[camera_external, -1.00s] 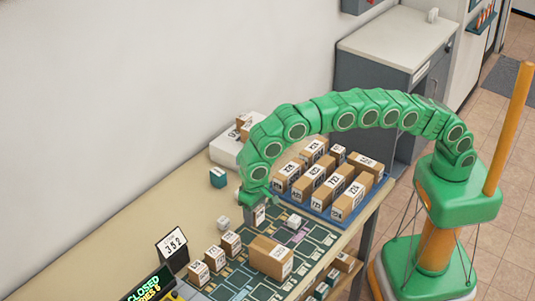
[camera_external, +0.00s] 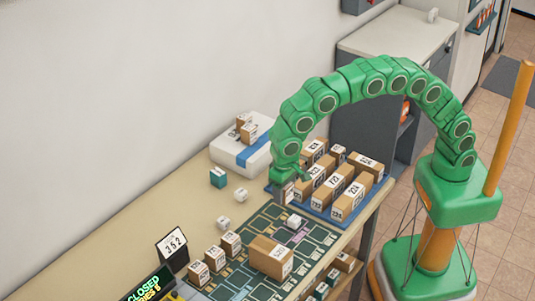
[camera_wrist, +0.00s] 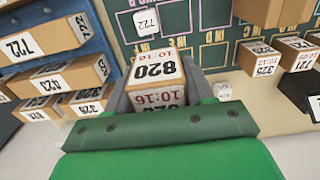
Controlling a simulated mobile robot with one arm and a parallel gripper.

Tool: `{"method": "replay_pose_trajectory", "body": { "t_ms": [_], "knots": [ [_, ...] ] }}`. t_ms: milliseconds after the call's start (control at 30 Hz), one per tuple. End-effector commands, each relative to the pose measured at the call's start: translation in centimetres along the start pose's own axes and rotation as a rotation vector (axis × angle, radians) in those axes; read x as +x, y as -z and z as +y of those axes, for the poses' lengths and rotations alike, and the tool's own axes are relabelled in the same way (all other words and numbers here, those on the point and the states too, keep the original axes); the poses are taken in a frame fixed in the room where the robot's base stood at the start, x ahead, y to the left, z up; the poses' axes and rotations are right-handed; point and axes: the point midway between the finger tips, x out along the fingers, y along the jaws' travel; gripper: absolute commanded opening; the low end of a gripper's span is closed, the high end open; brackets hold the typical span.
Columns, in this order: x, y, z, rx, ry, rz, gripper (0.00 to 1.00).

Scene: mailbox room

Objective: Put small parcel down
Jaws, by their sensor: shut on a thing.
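My gripper (camera_external: 286,178) is shut on a small brown parcel (camera_wrist: 157,70) with a white label reading 820 and 10:16. The parcel sits between both fingers in the wrist view. In the external view it hangs below the gripper, largely hidden, by the left corner of the blue tray (camera_external: 334,219). I cannot tell whether it touches anything below. The dark green board (camera_external: 250,240) with outlined slots lies on the table in front of the tray; it also shows in the wrist view (camera_wrist: 205,40).
Several labelled parcels (camera_external: 353,199) fill much of the tray. A larger parcel (camera_external: 271,257) and small boxes (camera_external: 214,259) stand on the board. White cubes (camera_external: 223,223) and a teal box (camera_external: 218,177) lie left. A white box (camera_external: 226,150) carries small parcels. Several board slots are bare.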

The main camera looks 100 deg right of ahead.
Motion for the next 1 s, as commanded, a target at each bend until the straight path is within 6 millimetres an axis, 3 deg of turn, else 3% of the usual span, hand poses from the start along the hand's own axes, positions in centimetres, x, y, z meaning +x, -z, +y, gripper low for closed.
{"method": "replay_pose_trajectory", "body": {
  "t_ms": [367,567,767,1000],
  "knots": [
    [-0.6,-0.7,1.2,0.000,0.000,0.000,0.19],
    [-1.0,0.5,2.4,0.005,0.000,0.001,0.19],
    [-2.3,4.7,6.8,0.009,0.001,0.002,0.19],
    [-4.2,9.9,13.9,0.011,0.001,0.005,0.19]
  ]
}}
